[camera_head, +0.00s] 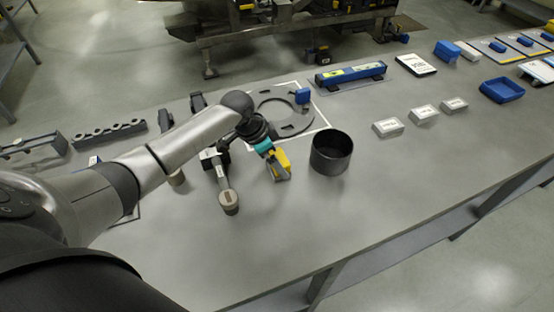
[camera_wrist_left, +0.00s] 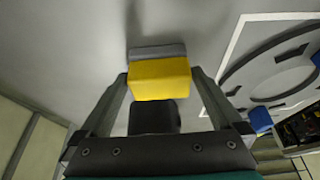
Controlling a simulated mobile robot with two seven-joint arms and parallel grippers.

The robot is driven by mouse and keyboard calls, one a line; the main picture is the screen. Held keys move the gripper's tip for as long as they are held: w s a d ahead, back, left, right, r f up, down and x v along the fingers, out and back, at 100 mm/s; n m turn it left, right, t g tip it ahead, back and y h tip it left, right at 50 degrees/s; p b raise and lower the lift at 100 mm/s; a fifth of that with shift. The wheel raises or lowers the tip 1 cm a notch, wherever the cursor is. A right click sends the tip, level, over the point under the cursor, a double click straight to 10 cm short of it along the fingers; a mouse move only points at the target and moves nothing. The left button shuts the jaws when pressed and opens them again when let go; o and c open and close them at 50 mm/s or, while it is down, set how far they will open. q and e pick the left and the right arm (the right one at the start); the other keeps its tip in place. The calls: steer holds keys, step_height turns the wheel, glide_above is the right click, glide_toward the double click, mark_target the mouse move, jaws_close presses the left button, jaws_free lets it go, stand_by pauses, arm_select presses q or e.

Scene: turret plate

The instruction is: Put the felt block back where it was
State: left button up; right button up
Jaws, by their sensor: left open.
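The block (camera_wrist_left: 159,78) is yellow with a grey layer, probably the felt, along its far side in the left wrist view. In the head view its yellow part (camera_head: 283,158) shows at the end of my left arm, left of the black cup. My left gripper (camera_wrist_left: 160,75) is open, with one finger on either side of the block. Whether a finger touches the block I cannot tell. My right gripper is not in view.
An open black cup (camera_head: 331,153) stands just right of my left gripper. Behind is a dark ring plate (camera_head: 287,130) inside a white outline, with a blue piece (camera_head: 302,96) on it. A tool with a round tan end (camera_head: 229,201) lies to the left. The front right table is clear.

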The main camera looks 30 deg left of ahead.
arm_select(q)
steer(key=p+v, duration=0.1)
steer(key=v, duration=1)
stand_by(1.0)
